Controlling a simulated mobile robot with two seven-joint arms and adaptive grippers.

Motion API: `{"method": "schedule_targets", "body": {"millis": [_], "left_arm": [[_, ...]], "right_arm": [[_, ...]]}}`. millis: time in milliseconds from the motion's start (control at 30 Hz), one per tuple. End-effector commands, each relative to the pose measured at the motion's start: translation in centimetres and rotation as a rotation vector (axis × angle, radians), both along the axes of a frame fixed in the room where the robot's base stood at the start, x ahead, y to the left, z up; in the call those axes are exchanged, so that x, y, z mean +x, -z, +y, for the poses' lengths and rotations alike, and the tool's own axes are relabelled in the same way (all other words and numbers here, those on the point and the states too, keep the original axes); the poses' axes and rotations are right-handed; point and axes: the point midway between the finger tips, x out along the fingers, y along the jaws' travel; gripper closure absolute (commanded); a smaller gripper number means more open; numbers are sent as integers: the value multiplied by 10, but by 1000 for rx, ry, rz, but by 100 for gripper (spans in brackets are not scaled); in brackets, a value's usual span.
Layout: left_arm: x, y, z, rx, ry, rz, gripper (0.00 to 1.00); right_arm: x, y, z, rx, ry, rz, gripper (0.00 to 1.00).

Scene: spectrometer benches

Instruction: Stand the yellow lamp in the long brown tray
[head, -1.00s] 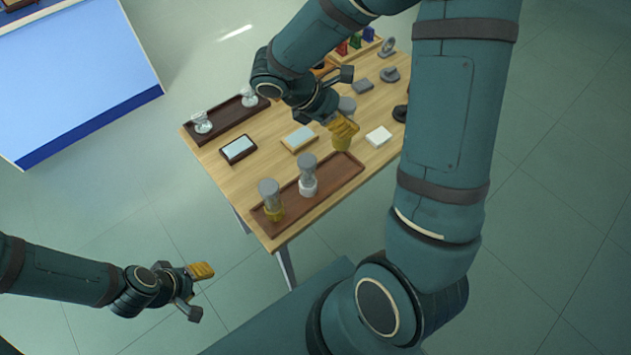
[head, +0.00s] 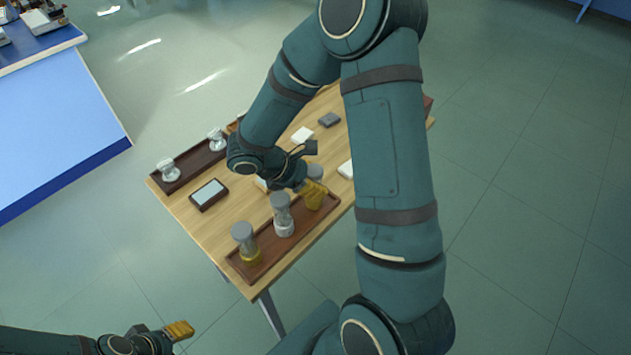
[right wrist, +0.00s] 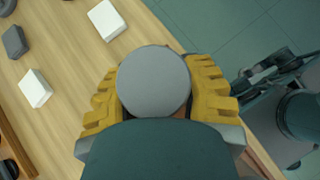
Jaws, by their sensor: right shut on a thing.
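My right gripper (head: 314,192) is shut on a lamp with a round grey top (head: 315,171), over the far right end of the long brown tray (head: 303,226). The grey top fills the space between the yellow fingers in the right wrist view (right wrist: 153,82). The fingers hide the lamp's base now; it looked yellow earlier. I cannot tell whether the lamp touches the tray. A yellow-based lamp (head: 245,242) stands at the tray's near left end, and a white-based lamp (head: 283,214) at its middle. My left gripper (head: 179,331) is empty, away from the table, partly cut off.
A darker tray (head: 188,168) with two clear items lies at the table's back left. A dark-framed plate (head: 208,194) lies between the trays. White blocks (head: 302,135) and a grey block (head: 329,119) lie farther back. My right arm hides the table's right part.

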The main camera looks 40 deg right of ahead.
Motion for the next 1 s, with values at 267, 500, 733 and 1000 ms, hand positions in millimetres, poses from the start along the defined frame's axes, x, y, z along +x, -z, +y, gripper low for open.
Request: {"method": "schedule_targets", "body": {"millis": [267, 500, 733, 1000], "left_arm": [[0, 2, 0, 0, 0, -1, 52], [0, 2, 0, 0, 0, -1, 52], [-1, -5, 0, 0, 1, 2, 52], [-4, -19, 0, -1, 1, 9, 52]], "right_arm": [[0, 3, 0, 0, 0, 0, 35], [0, 3, 0, 0, 0, 0, 35], [5, -12, 9, 0, -4, -2, 35], [23, -52, 44, 0, -3, -3, 35]]}}
